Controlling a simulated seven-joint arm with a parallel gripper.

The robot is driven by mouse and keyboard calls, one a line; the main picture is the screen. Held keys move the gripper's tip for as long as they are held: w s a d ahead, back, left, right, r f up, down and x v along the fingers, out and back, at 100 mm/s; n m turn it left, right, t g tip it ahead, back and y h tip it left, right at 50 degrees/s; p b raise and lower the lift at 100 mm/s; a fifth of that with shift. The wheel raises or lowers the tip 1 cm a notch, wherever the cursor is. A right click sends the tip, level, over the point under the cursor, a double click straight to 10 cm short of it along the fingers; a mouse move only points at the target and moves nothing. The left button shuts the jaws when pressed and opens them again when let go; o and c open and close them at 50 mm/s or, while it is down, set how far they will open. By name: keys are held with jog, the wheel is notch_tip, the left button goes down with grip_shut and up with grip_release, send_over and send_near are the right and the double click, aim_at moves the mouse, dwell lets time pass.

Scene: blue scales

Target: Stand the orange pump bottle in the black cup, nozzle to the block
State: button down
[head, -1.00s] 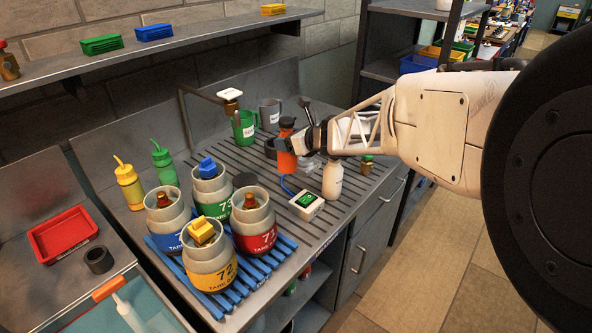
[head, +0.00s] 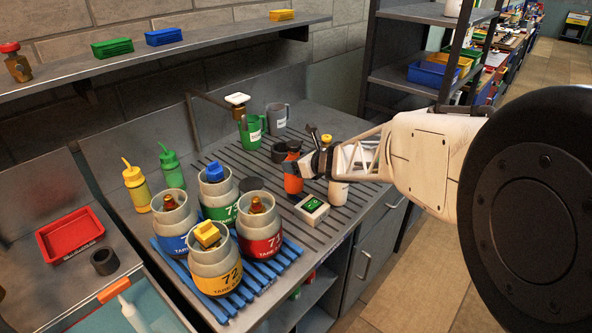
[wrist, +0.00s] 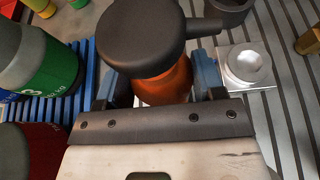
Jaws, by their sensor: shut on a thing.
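The orange pump bottle (head: 292,184) is upright in my gripper (head: 303,168), which is shut around its body. In the wrist view its wide dark pump head (wrist: 142,38) hides much of the orange body (wrist: 163,85), and the nozzle (wrist: 205,27) points right. A silver block with a round top (wrist: 247,66) lies right of the bottle. I cannot tell whether the bottle touches the bench.
Green (head: 252,129) and grey mugs (head: 277,117) are behind. Several numbered jars crowd the left on a blue rack (head: 222,300). Another black cylinder (head: 104,261) is far left.

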jog(key=shift+f, duration=1.35)
jog(key=shift+f, duration=0.1)
jog(key=shift+c, duration=1.1)
grip_release()
jog(key=shift+s+d+r, duration=0.2)
jog(key=shift+r, duration=0.05)
jog(key=shift+v, duration=2.45)
jog(key=shift+c, duration=0.2)
